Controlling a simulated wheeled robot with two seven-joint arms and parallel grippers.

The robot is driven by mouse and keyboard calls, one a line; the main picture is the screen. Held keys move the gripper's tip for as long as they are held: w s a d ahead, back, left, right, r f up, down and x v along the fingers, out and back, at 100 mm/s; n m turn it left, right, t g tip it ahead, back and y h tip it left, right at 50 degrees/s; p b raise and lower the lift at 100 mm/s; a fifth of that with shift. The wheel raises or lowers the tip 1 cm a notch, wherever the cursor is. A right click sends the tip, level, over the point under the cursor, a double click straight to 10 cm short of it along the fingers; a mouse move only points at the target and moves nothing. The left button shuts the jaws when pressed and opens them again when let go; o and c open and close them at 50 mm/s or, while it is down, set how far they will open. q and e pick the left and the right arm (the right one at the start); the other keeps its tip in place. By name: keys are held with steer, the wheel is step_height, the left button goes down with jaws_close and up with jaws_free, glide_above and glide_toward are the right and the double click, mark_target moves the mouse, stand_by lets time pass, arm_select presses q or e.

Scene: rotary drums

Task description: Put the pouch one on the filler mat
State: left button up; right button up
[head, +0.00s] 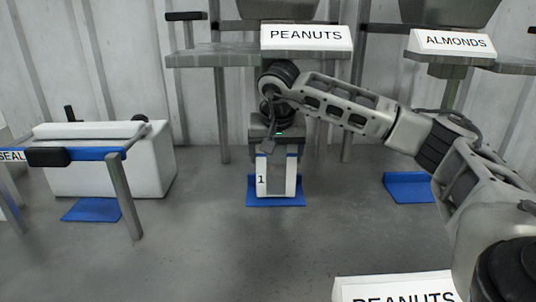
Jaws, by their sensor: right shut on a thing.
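The pouch one (290,178) is a white pouch with a blue top edge and a "1" on its left side. It stands upright on or just above the blue filler mat (254,200) below the PEANUTS sign. I cannot tell whether its bottom touches the mat. My right gripper (276,158) comes down from above and is shut on the pouch's top. The gripper's fingers partly cover the pouch's front. My left gripper is not in view.
A PEANUTS sign (306,37) on a shelf hangs above the mat. An ALMONDS sign (452,42) and another blue mat (408,188) are at the right. A white sealer box (150,165) with a blue bar stands at the left. Another PEANUTS label (398,290) is near the bottom.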

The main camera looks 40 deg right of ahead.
steer(key=shift+w+d+f+b, duration=0.15)
steer(key=shift+w+f+b, duration=0.2)
steer(key=shift+f+b, duration=0.25)
steer(key=shift+s+r, duration=0.25)
steer(key=shift+r, duration=0.1)
steer(key=shift+f, duration=0.15)
steer(key=o, duration=1.4)
steer(key=shift+c, duration=0.2)
steer(key=shift+r, duration=0.2)
steer(key=s+a, duration=0.8)
steer(key=s, duration=0.1)
steer(key=shift+s+r+b, duration=0.25)
steer(key=shift+r+b, duration=0.15)
steer(key=shift+r, duration=0.05)
